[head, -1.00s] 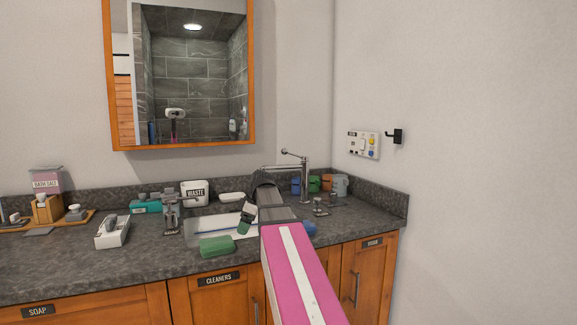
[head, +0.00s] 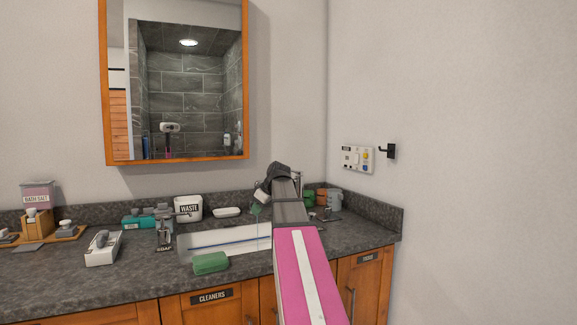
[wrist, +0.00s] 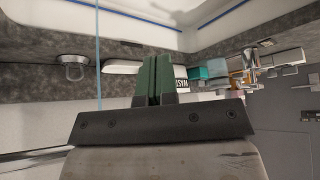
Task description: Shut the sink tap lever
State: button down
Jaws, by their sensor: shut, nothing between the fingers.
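The sink tap is hidden behind my arm in the head view, and its lever cannot be made out. A thin stream of water falls into the basin; it shows as a pale blue line in the wrist view (wrist: 98,40). The sink basin (head: 215,241) is pale with a blue line, set in the dark counter. My gripper (head: 256,209), with green fingers, hangs above the basin's back right part, near the stream. In the wrist view its fingers (wrist: 152,80) are together with nothing between them. Whether it touches the tap cannot be told.
A green block (head: 210,263) lies at the basin's front edge. A soap dispenser (head: 165,233) stands left of it, a waste bin (head: 188,207) and white dish (head: 227,212) behind. Coloured cups (head: 320,197) stand at the right, near the wall. Counter space at the far left front is clear.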

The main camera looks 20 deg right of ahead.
jog(key=d+r+m+t+h, duration=0.1)
jog(key=d+r+m+t, duration=0.3)
jog(key=d+r, duration=0.7)
jog(key=d+r+m+t+h, duration=0.1)
jog(key=d+r+m+t, duration=0.2)
jog(key=d+r+m, duration=0.8)
jog(key=w+a+f+n, duration=0.4)
jog(key=w+a+f, duration=0.1)
jog(key=w, duration=0.4)
jog(key=shift+w+a+f, duration=0.15)
jog(key=shift+f, duration=0.5)
jog(key=shift+a+f, duration=0.2)
jog(key=shift+f, duration=0.3)
jog(key=shift+a+f, duration=0.2)
jog(key=shift+f, duration=0.25)
jog(key=shift+r, duration=0.1)
